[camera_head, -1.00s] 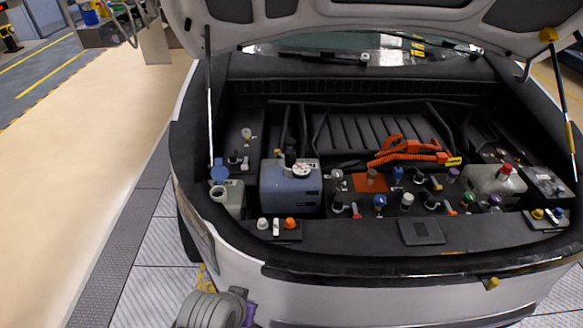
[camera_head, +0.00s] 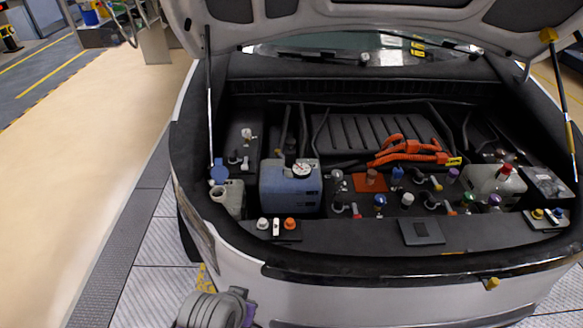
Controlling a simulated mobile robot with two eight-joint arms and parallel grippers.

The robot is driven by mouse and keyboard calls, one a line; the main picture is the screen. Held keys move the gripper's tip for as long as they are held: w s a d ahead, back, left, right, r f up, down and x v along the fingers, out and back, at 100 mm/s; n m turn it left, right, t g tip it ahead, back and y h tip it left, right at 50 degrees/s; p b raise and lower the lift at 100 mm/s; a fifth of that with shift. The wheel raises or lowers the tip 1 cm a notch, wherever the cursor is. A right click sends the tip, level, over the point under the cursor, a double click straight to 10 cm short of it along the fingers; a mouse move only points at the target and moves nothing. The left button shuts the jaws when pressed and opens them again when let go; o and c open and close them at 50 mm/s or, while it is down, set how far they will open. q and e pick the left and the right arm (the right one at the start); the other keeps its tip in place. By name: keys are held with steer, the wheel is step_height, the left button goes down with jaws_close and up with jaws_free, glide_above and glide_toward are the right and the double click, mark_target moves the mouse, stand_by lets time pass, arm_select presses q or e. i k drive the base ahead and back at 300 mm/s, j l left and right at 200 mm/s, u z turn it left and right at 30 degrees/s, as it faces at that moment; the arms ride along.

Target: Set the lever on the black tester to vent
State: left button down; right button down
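A black tester with a round white-faced gauge (camera_head: 302,169) sits on top of the blue-grey coolant tank (camera_head: 290,190) in the open front bay of the car. A small yellow piece (camera_head: 278,152) shows at the left of the gauge. It may be the tester's lever, but it is too small to tell its setting. A grey rounded part of my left arm shows at the bottom edge, outside the bumper and well short of the tester. Neither gripper's fingertips can be seen.
A white tank with an open neck (camera_head: 219,193) and a blue cap (camera_head: 219,170) stand left of the coolant tank. Orange cables (camera_head: 408,152) and several coloured caps lie to the right. The raised hood and its prop rod (camera_head: 208,110) bound the bay. Open floor (camera_head: 90,150) lies left.

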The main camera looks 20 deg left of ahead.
mark_target(277, 151)
steer(key=i+j+z, duration=0.15)
steer(key=j+z, duration=0.35)
steer(key=j, duration=1)
steer(key=k+j+z, duration=0.1)
steer(key=j+z, duration=0.35)
steer(key=j, duration=1.05)
